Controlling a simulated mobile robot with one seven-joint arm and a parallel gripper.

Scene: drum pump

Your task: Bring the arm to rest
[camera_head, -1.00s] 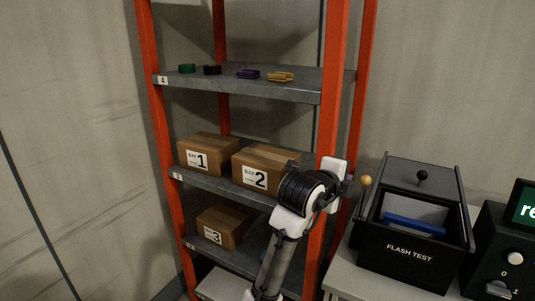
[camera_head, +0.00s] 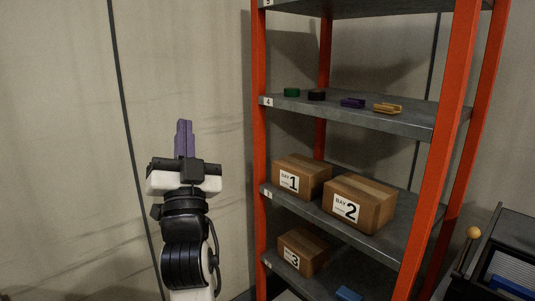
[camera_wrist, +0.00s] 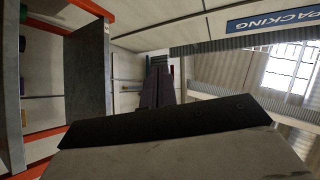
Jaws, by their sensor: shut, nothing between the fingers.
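My gripper (camera_head: 184,128) is raised, its purple fingers pointing up and closed together with nothing between them. It stands left of the orange-and-grey shelf rack (camera_head: 262,160), apart from it, in front of the bare wall. In the wrist view the fingers of my gripper (camera_wrist: 160,72) also show together and empty, with the shelf off to the left.
The rack holds boxes marked bay 1 (camera_head: 301,176), bay 2 (camera_head: 358,203) and bay 3 (camera_head: 303,250). Small green, black, purple and yellow parts lie on the shelf (camera_head: 420,121) above. A dark test box (camera_head: 516,235) is partly cut off at the right. Wall space at left is clear.

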